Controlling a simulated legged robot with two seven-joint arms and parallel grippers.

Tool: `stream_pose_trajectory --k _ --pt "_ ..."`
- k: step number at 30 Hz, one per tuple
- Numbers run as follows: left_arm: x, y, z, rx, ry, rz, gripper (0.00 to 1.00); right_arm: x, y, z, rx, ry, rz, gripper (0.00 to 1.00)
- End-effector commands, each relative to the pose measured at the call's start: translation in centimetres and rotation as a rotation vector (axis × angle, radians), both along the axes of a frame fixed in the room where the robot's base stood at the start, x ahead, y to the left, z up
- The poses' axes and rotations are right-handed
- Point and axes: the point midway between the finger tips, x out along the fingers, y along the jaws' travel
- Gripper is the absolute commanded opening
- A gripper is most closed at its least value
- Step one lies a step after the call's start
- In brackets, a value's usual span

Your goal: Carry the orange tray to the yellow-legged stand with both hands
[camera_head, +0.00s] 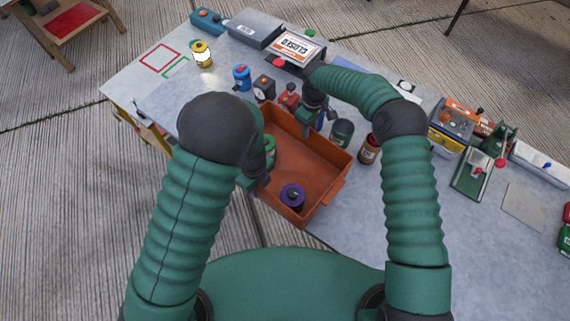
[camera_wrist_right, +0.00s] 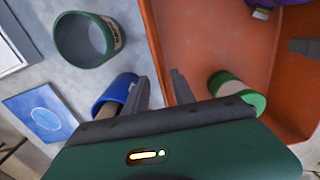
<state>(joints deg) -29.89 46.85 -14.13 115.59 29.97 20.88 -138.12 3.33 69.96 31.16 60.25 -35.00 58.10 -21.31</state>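The orange tray (camera_head: 318,158) sits on the grey table and holds a purple can (camera_head: 292,196) and a green-and-white can (camera_head: 270,150). My right gripper (camera_head: 312,124) is at its far right wall. In the right wrist view its two fingers (camera_wrist_right: 160,82) are apart, with the tray's wall (camera_wrist_right: 154,40) between them. My left gripper (camera_head: 256,180) is at the tray's near left wall; my own arm hides most of it, and its opening cannot be made out. A pale top (camera_head: 135,88) with red and green outlines adjoins the table's left end, with yellow legs (camera_head: 148,132) below.
A yellow can (camera_head: 201,54) and a blue can (camera_head: 241,77) stand further left. A wooden stool (camera_head: 75,22) is at the upper left.

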Motion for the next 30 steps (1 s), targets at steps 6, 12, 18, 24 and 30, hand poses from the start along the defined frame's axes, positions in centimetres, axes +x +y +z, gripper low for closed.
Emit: stream_pose_trajectory --k 6,12,18,24,30 --pt "-0.04 -0.01 -0.81 0.001 -0.001 0.0 0.31 0.03 0.0 -0.77 0.001 -0.002 0.001 0.31" --pt "-0.01 -0.03 -0.81 0.001 0.001 -0.001 0.27 0.05 -0.03 -0.79 0.001 -0.002 0.001 0.27" --pt "-0.02 -0.03 -0.8 0.001 0.001 -0.001 0.01 0.03 -0.02 -0.78 0.001 -0.001 0.001 0.01" --pt "-0.02 -0.03 -0.78 0.001 0.001 -0.001 0.0 0.04 -0.03 -0.77 0.001 -0.001 0.001 0.0" --pt "-0.04 -0.02 -0.76 0.001 0.001 0.0 0.0 0.03 -0.02 -0.75 0.001 -0.001 0.001 0.0"
